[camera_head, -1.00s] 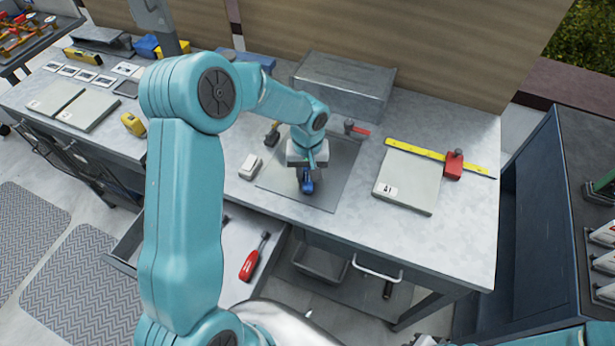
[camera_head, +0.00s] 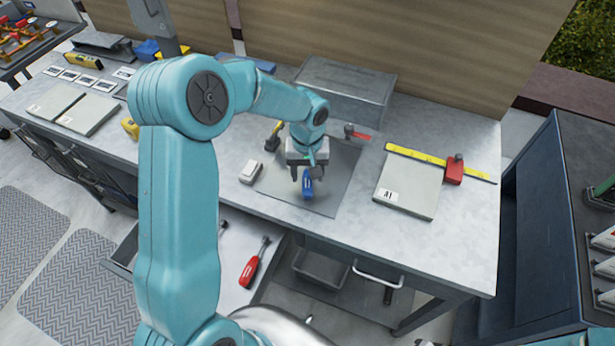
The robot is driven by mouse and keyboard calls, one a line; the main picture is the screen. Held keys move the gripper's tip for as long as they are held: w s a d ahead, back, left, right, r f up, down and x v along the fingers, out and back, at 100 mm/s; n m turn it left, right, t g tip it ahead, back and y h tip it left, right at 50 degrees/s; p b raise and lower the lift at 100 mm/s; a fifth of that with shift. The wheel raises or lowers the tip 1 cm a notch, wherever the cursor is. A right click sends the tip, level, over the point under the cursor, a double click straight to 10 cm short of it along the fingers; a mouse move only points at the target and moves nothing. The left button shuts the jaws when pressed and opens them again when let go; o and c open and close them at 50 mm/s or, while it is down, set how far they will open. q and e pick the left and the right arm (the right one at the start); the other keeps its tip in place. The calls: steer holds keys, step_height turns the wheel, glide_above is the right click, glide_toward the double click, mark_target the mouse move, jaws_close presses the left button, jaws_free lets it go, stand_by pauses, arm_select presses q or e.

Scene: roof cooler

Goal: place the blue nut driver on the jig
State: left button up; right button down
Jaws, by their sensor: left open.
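The blue nut driver (camera_head: 308,187) is at the dark grey mat (camera_head: 328,200) on the workbench, with its blue handle toward me. My left gripper (camera_head: 306,173) is directly above it, pointing down, with its fingers apart. The gripper hides part of the tool, and I cannot tell whether the fingers touch it. Which thing is the jig is not clear; a flat grey plate with a white label (camera_head: 408,186) lies to the right of the mat. My right gripper is not in view.
A yellow rule (camera_head: 430,160) and a red block (camera_head: 454,170) lie by the plate. A grey metal box (camera_head: 345,90) stands behind the mat, with a red-handled hammer (camera_head: 357,133) in front. A white object (camera_head: 250,171) sits left. An open drawer holds a red screwdriver (camera_head: 252,268).

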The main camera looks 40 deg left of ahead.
mark_target(307, 181)
arm_select(q)
step_height(307, 181, up, 10)
steer(key=shift+f, duration=0.2)
steer(key=shift+s, duration=0.15)
stand_by(0.4)
